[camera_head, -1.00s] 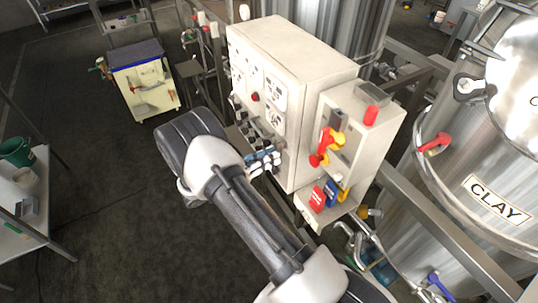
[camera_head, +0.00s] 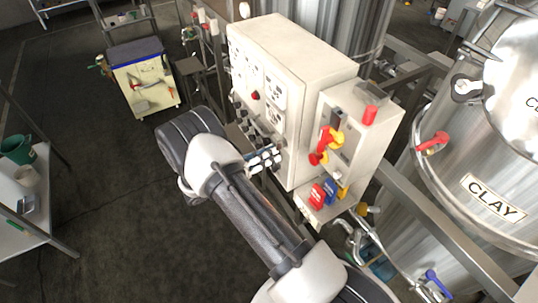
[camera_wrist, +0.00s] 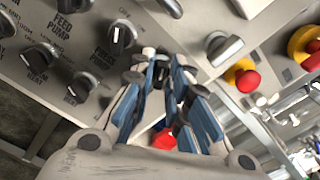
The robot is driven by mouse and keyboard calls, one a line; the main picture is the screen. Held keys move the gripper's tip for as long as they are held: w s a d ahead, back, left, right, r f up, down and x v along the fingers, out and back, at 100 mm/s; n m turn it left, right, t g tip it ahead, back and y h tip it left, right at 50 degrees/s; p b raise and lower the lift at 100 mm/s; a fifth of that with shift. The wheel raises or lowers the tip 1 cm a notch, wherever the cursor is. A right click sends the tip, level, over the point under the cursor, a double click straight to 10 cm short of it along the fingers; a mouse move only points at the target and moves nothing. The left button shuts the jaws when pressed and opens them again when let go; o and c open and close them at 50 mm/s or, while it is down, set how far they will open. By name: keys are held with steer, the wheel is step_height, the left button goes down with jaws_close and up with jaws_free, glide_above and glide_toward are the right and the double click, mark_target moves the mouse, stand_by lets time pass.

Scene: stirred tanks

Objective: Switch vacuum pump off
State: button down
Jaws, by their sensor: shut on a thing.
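My gripper (camera_wrist: 163,70) has its blue-padded fingers shut on a small black rotary knob (camera_wrist: 160,76) on the panel in the wrist view. The fingers hide most of this knob, so its pointer direction and label cannot be read. The head view shows my gripper (camera_head: 268,158) at the lower edge of the cream control box (camera_head: 290,60). In the wrist view, another black knob (camera_wrist: 121,36) sits just left of the fingers, with a blurred label below it. Which knob is marked for the vacuum pump is not legible.
More black knobs (camera_wrist: 82,86) lie left of my gripper. A grey-white knob (camera_wrist: 222,48), a red-and-yellow button (camera_wrist: 248,80) and an emergency stop (camera_wrist: 309,45) lie right. The head view shows red and blue padlocks (camera_head: 318,195), the CLAY tank (camera_head: 470,170) and a cart (camera_head: 142,80).

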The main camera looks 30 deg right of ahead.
steer(key=c, duration=1.7)
jaws_free()
steer(key=a, duration=1.2)
steer(key=shift+s, duration=0.2)
